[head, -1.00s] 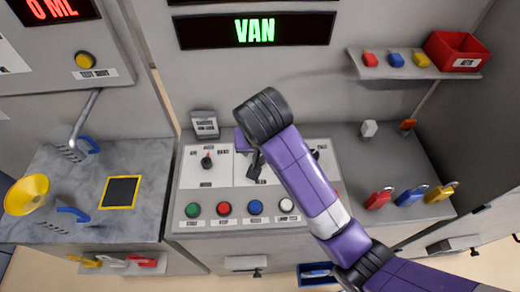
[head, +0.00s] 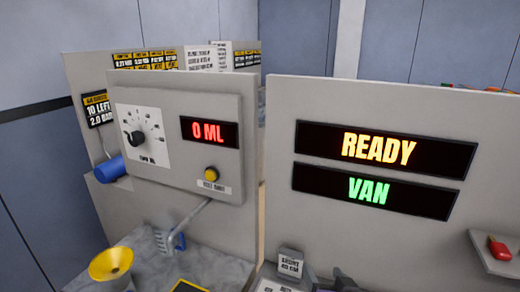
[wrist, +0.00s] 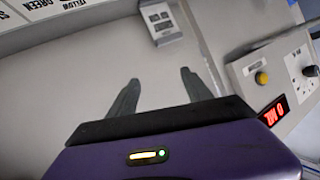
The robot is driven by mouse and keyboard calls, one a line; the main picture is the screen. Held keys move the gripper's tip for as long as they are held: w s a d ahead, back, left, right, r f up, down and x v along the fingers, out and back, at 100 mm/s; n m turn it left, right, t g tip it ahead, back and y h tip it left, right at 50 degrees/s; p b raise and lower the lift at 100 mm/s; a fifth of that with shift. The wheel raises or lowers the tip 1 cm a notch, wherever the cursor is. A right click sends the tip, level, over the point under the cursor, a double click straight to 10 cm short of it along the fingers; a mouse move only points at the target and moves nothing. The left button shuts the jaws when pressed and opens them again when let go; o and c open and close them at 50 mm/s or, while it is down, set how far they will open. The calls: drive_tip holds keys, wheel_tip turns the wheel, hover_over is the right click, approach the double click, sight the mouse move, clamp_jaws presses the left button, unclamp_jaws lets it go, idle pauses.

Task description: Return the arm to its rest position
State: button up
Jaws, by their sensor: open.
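My gripper (wrist: 160,88) shows in the wrist view with its two dark fingers apart and nothing between them. Beyond the fingers is a plain grey surface, and neither finger visibly touches anything. The purple wrist body (wrist: 170,158) fills the bottom of that view, with a small lit indicator on it. In the head view the arm is mostly out of frame. A dark shape at the bottom edge, right of the small label block, may be part of it, but I cannot tell.
A dial panel (head: 175,135) reads 0 ML, above a yellow funnel (head: 110,264) on the left bench. The display board (head: 285,110) reads READY and VAN. A small label block (head: 290,264) stands before it; the wrist view shows it too (wrist: 160,20). A shelf (head: 497,250) is at right.

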drive_tip(key=s+d+f+b, duration=0.1)
drive_tip(key=s+d+f, duration=0.1)
drive_tip(key=s, duration=1.1)
drive_tip(key=s+d+f+n+t+b, duration=0.1)
drive_tip(key=s+f+b, duration=0.1)
drive_tip(key=s, duration=1.1)
drive_tip(key=s+d+f+h+b, duration=0.1)
drive_tip(key=s+f, duration=0.3)
drive_tip(key=s, duration=1)
drive_tip(key=shift+d+n+b, duration=0.4)
drive_tip(key=shift+d+b, duration=0.15)
drive_tip(key=shift+d, duration=0.25)
drive_tip(key=shift+s+f, duration=0.1)
drive_tip(key=shift+c, duration=0.5)
